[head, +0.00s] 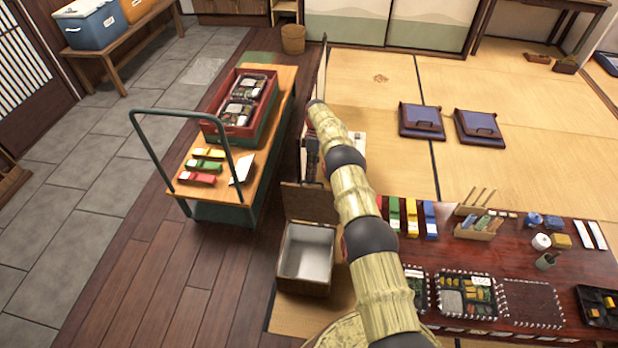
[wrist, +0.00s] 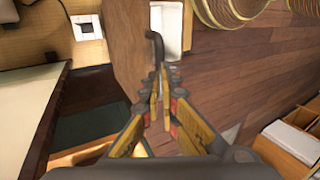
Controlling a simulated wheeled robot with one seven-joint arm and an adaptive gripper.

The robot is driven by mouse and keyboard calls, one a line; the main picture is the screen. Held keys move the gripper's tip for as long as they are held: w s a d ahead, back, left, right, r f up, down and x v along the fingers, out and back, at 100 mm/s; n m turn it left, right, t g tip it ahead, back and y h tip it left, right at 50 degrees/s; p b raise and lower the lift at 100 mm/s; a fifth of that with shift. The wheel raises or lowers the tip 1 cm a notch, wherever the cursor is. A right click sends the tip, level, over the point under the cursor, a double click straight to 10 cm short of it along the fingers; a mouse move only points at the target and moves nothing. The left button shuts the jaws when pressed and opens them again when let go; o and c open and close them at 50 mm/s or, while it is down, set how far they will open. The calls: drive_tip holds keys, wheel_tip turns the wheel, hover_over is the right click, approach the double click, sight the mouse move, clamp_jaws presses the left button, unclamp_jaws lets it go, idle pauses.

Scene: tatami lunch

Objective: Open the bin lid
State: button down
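The bin (head: 305,258) stands on the floor in the middle of the head view, with its pale inside showing. Its brown lid (head: 310,202) stands raised at the far edge, and it also shows in the wrist view (wrist: 127,45). A dark hooked handle (wrist: 154,42) sticks out from the lid. My gripper (wrist: 162,77) is on the lid's outer side, its fingertips close together and meeting the handle's end; they look shut on it.
A wooden cart (head: 270,125) with a red crate (head: 213,130) stands to the left of the bin. A low dark table (head: 580,255) with lunch boxes is at the right. Wooden floor (head: 150,265) is free in front of the cart.

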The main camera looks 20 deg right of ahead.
drive_tip(key=shift+x, duration=1.6)
drive_tip(key=c, duration=1.8)
unclamp_jaws()
drive_tip(key=shift+w+d, duration=0.1)
drive_tip(key=shift+w, duration=0.05)
drive_tip(key=shift+o, duration=0.2)
drive_tip(key=shift+c, duration=0.2)
drive_tip(key=shift+w+d+r, duration=0.1)
drive_tip(key=shift+r, duration=0.5)
drive_tip(key=shift+c, duration=0.6)
wheel_tip(320, 180, up, 10)
drive_tip(key=shift+f, duration=0.15)
drive_tip(key=shift+w, duration=0.1)
